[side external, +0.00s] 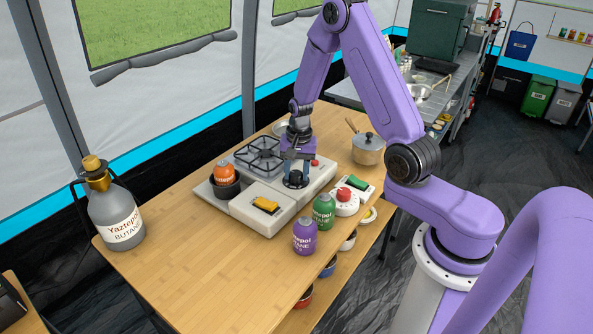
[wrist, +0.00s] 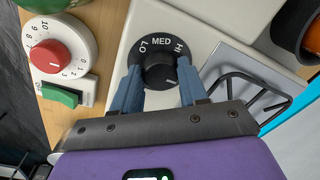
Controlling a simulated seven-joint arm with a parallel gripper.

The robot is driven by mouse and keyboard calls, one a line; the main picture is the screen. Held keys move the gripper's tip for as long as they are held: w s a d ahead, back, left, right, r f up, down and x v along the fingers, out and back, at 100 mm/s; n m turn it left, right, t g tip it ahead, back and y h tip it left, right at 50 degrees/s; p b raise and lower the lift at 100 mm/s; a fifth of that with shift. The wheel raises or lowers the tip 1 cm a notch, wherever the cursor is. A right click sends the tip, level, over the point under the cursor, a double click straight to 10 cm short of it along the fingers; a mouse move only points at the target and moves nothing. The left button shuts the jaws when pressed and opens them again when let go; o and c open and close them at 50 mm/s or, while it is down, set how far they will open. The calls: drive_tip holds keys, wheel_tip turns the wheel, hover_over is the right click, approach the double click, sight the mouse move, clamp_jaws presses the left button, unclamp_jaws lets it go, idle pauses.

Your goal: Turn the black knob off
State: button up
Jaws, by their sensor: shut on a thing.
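The black knob (wrist: 160,68) sits on the pale stove (wrist: 212,30). Its round dial is marked LO, MED and HI. My gripper (wrist: 158,84) is shut on the knob, with one blue finger on each side of it. In the side external view my gripper (side external: 296,172) reaches down onto the knob (side external: 295,180) on the stove top. The stove (side external: 238,205) stands on the wooden table. The knob's pointer mark is too small to read surely.
A burner grate (side external: 258,155) is behind the gripper. An orange canister (side external: 224,174), a yellow switch (side external: 265,205), purple (side external: 305,237) and green (side external: 324,212) canisters, a red-knobbed timer (side external: 345,198) and a pot (side external: 368,150) stand around.

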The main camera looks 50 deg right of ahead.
sight(300, 174)
idle(0.4)
drive_tip(key=o, duration=1.1)
drive_tip(key=shift+c, duration=0.2)
drive_tip(key=shift+r, duration=0.15)
wheel_tip(300, 174, up, 17)
drive_tip(key=shift+s+d, duration=0.3)
drive_tip(key=shift+s, duration=0.1)
drive_tip(key=s+a+r+n, duration=0.1)
drive_tip(key=s+a+n, duration=0.3)
drive_tip(key=a+n, duration=0.25)
drive_tip(key=s+a+n, duration=0.5)
drive_tip(key=a, duration=0.2)
drive_tip(key=s+a+n, duration=0.2)
drive_tip(key=s+n, duration=1)
drive_tip(key=s, duration=0.7)
drive_tip(key=shift+a+f, duration=0.4)
drive_tip(key=shift+f, duration=0.05)
